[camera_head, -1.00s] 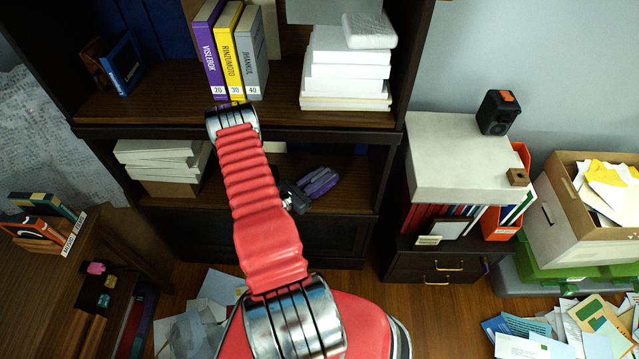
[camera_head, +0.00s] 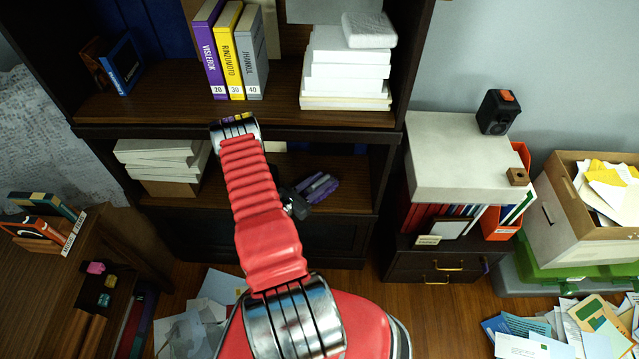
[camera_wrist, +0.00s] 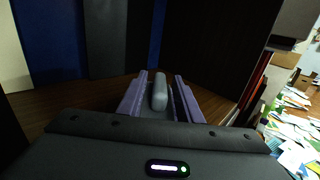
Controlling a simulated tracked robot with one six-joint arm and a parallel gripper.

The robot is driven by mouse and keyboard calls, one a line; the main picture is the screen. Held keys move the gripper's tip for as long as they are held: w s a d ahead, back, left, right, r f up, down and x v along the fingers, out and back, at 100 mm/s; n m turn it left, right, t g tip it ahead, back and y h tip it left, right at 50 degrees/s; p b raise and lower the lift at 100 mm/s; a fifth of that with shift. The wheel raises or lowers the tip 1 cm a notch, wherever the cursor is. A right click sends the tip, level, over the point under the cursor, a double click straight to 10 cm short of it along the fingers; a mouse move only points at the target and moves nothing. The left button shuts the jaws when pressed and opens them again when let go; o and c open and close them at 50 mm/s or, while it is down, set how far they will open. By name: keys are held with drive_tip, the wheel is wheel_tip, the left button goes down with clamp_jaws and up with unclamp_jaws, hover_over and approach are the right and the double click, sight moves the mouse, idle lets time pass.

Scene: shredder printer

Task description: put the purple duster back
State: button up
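In the head view my dark gripper (camera_head: 296,203) reaches into the lower shelf compartment of the bookcase. Purple parts (camera_head: 320,187) show at its far end, low over the shelf board. In the wrist view two purple bars (camera_wrist: 132,98) lie ahead of my dark palm, one on each side of a grey rounded piece (camera_wrist: 159,92). These look like the duster, but I cannot tell the purple parts of the duster from my gripper's fingers. The fingertips and any contact with the shelf are hidden.
The lower shelf (camera_head: 345,188) has white stacked papers (camera_head: 160,153) at left and free board at right. The upper shelf board (camera_head: 285,110) is close above my arm. A dark drawer unit (camera_head: 430,262) stands right. Loose papers (camera_head: 540,338) cover part of the floor.

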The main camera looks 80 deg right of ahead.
drive_tip(key=shift+o, duration=0.2)
drive_tip(key=shift+r, duration=0.1)
drive_tip(key=shift+w+a, duration=0.1)
drive_tip(key=shift+a, duration=0.05)
drive_tip(key=v, duration=1.1)
drive_tip(key=shift+w+a, duration=0.15)
drive_tip(key=shift+a, duration=0.15)
idle(0.6)
